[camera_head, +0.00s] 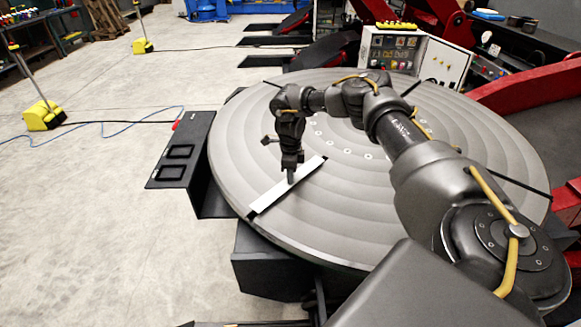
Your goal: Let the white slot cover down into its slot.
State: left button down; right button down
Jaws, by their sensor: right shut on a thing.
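The white slot cover (273,196) is a long, narrow strip at the near left part of the round grey turntable (345,235). It lies along a dark slot (251,215), whose dark ends show past both ends of the strip. I cannot tell whether the cover is seated or held slightly above the slot. My right gripper (290,178) points down and is shut on the cover near its upper right end. The fingertips partly hide the strip there. My left gripper is not in view.
Other dark radial slots cross the turntable. A black bracket with two square recesses (178,160) stands at its left edge. A control cabinet (405,55) stands behind, and red machine parts (530,85) are at the right. The floor at left is open, with a blue hose and yellow-based stands.

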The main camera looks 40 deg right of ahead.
jog(key=shift+f+b, duration=0.3)
jog(key=shift+f, duration=0.4)
jog(key=c, duration=0.6)
grip_release()
jog(key=shift+c, duration=0.2)
notch_tip(320, 180, up, 7)
jog(key=p, duration=0.6)
jog(key=shift+r, duration=0.1)
dwell(0.3)
